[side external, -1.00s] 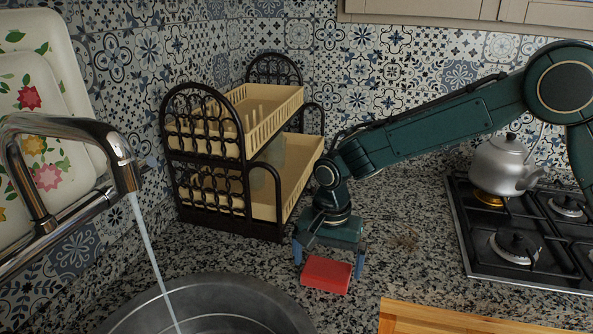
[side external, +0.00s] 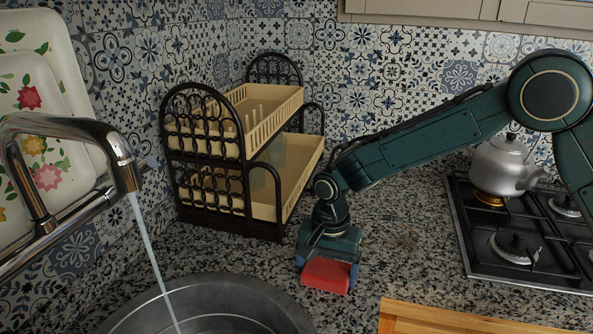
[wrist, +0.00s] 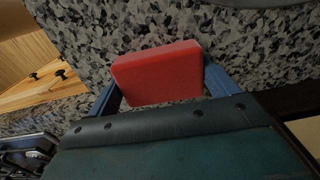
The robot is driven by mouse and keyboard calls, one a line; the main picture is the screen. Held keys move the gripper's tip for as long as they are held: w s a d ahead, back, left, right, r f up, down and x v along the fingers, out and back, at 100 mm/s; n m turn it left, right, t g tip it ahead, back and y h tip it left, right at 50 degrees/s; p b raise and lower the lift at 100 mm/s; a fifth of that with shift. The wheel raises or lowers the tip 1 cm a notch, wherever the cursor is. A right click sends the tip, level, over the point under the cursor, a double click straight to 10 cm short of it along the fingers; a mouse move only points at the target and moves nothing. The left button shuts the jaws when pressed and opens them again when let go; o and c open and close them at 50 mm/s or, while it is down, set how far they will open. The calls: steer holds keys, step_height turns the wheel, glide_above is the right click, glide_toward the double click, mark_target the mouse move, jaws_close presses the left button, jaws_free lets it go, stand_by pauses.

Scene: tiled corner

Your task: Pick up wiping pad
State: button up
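The wiping pad is a red block (side external: 326,275) lying on the speckled stone counter, near the sink and the counter's front edge. It also shows in the wrist view (wrist: 158,75). My gripper (side external: 327,270) is lowered over the pad, with one blue finger on each side of it. In the wrist view my gripper (wrist: 160,88) has its fingers spread around the pad, very close to its left and right sides. A firm grip does not show. The gripper body hides the pad's rear part in the side view.
A metal sink (side external: 215,290) with a running faucet (side external: 110,150) is at the left. A dark dish rack (side external: 215,215) with cream trays stands behind the gripper. A stove (side external: 510,240) with a kettle (side external: 505,165) is at the right. The counter between pad and stove is clear.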

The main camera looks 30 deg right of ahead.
mark_target(325, 271)
steer(key=shift+r, duration=0.1)
step_height(325, 271, up, 20)
stand_by(0.9)
stand_by(0.3)
steer(key=o, duration=0.4)
steer(key=c, duration=0.3)
steer(key=s+a+r+t+y, duration=0.1)
steer(key=s+a, duration=0.4)
steer(key=s, duration=0.1)
steer(key=s+a+r+t+y, duration=0.1)
steer(key=s+a+y, duration=0.1)
steer(key=s+a, duration=0.2)
steer(key=s+a+r+t+y, duration=0.1)
steer(key=s+a, duration=0.4)
steer(key=s, duration=0.3)
steer(key=shift+s+a+r+t+y, duration=0.15)
steer(key=shift+a+t+y, duration=0.15)
steer(key=shift+a, duration=0.05)
